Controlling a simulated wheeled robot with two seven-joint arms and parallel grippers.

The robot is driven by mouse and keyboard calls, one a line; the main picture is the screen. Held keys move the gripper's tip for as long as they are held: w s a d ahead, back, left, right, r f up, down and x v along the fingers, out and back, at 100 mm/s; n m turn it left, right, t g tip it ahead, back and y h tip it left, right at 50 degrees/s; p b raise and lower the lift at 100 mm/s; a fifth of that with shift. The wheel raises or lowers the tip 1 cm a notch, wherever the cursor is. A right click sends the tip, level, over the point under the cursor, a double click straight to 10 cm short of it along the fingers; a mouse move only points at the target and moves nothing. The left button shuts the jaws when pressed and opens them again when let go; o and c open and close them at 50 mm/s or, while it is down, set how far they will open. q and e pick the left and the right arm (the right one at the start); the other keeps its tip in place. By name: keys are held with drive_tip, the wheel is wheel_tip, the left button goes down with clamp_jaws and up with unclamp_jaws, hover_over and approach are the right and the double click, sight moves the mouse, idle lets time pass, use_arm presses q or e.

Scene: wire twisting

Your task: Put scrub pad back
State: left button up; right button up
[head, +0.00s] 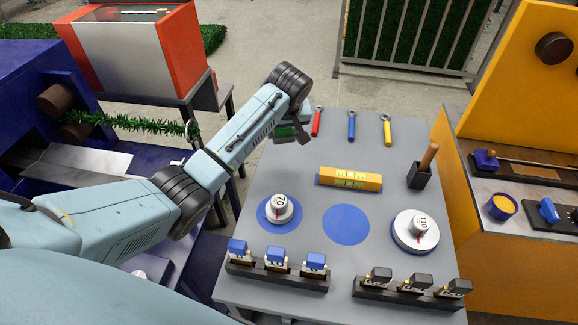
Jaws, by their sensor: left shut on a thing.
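My left arm reaches in from the left, over the far left corner of the grey table. Its gripper (293,134) points down there and is mostly hidden behind my own forearm and wrist. It is shut on a small green and dark piece, the scrub pad (284,132), of which only a little shows. I cannot tell whether the pad touches the table. My right gripper is not in view.
The grey table (308,228) holds red, blue and yellow wrenches (351,126), a yellow level (349,179), dials, stamps in black racks and a dark holder (419,176). A blue disc (346,225) is bare. A blue machine (40,110) stands left, a yellow station (520,130) right.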

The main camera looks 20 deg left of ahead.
use_arm(q)
drive_tip(key=shift+w+f, duration=0.25)
drive_tip(key=shift+f, duration=0.2)
hover_over(284, 162)
drive_tip(key=s, duration=0.1)
drive_tip(key=f, duration=0.3)
drive_tip(key=f+b, duration=0.1)
drive_tip(key=f, duration=0.1)
drive_tip(key=shift+s+d, duration=0.2)
drive_tip(key=shift+d, duration=0.15)
drive_tip(key=shift+w+f+b, duration=0.1)
drive_tip(key=shift+f+b, duration=0.2)
drive_tip(key=shift+f, duration=2.05)
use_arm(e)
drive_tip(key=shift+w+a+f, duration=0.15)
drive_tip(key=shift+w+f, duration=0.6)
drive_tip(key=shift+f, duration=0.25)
use_arm(q)
drive_tip(key=shift+f, duration=0.1)
drive_tip(key=o, duration=1)
drive_tip(key=p+v, duration=0.2)
drive_tip(key=v, duration=1)
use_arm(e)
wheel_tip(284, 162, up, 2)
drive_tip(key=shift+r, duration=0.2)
